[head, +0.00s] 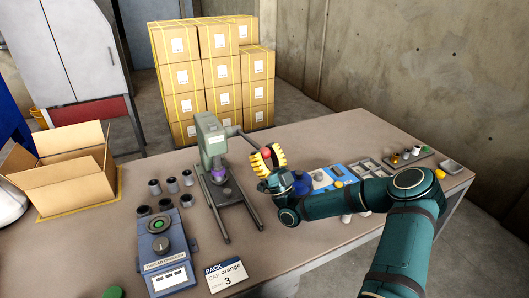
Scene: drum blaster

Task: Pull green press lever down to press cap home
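The grey-green press (211,145) stands upright on the table, on a base with two long dark legs. Its dark lever (241,136) slopes slightly down to the right and ends in a red knob (266,153). A purple piece (218,174) sits under the press head; whether a cap is seated there is too small to tell. My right gripper (267,151) has its yellow fingers spread on either side of the red knob. They look open, with no clear grip on it. My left gripper is out of view.
Several dark cups (172,185) stand left of the press. A blue device with a dial (161,246) and a card reading "PACK CAP orange 3" (225,275) lie in front. An open carton (60,170) is at left. Trays (371,169) and small parts fill the right side.

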